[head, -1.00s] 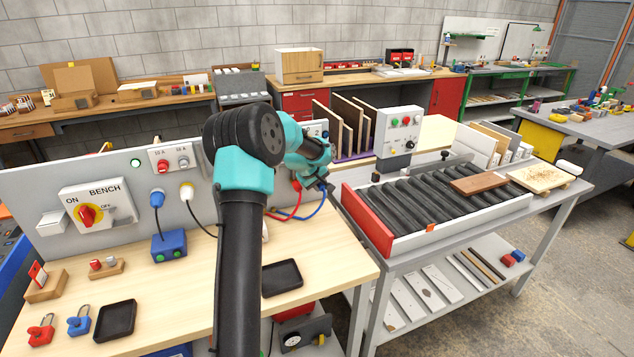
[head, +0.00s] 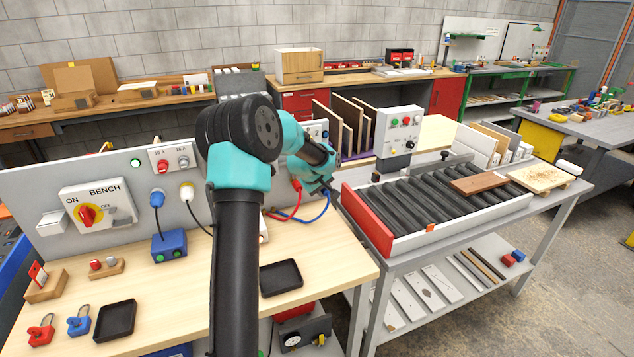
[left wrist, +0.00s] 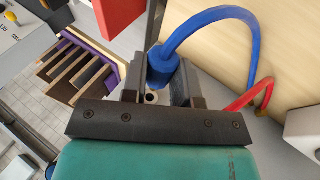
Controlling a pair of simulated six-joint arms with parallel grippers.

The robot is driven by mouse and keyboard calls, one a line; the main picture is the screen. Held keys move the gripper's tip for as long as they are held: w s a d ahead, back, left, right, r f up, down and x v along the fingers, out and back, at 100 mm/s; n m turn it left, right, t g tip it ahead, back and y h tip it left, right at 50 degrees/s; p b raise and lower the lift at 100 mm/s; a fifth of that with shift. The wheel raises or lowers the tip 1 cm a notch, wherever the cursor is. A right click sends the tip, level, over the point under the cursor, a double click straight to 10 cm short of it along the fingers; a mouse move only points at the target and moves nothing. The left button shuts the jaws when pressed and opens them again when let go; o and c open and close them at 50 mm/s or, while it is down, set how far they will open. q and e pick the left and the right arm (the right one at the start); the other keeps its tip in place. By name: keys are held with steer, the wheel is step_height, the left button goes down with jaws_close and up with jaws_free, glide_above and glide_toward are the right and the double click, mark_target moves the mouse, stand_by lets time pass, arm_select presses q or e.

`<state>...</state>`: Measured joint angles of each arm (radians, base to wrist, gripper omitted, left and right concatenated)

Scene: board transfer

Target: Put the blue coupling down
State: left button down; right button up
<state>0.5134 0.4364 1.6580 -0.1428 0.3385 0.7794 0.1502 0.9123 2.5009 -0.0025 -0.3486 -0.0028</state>
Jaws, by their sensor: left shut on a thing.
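The blue coupling (left wrist: 161,66) is at the end of a curved blue hose. It sits between the two fingers of my left gripper (left wrist: 160,85), which is shut on it. In the head view my left gripper (head: 327,187) is small, near the bench's right back edge, with the blue hose (head: 318,212) hanging from it. A red hose (head: 292,204) runs beside the blue hose, and it also shows in the left wrist view (left wrist: 253,95). My right gripper is not in view.
The bench top (head: 330,262) carries two black trays, one of them (head: 281,278) near the front right. A roller conveyor (head: 430,205) with a red end plate stands to the right. Upright boards (head: 345,125) in a rack stand behind.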

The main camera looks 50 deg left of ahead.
arm_select(q)
steer(key=shift+s+d, duration=0.15)
steer(key=shift+d, duration=0.3)
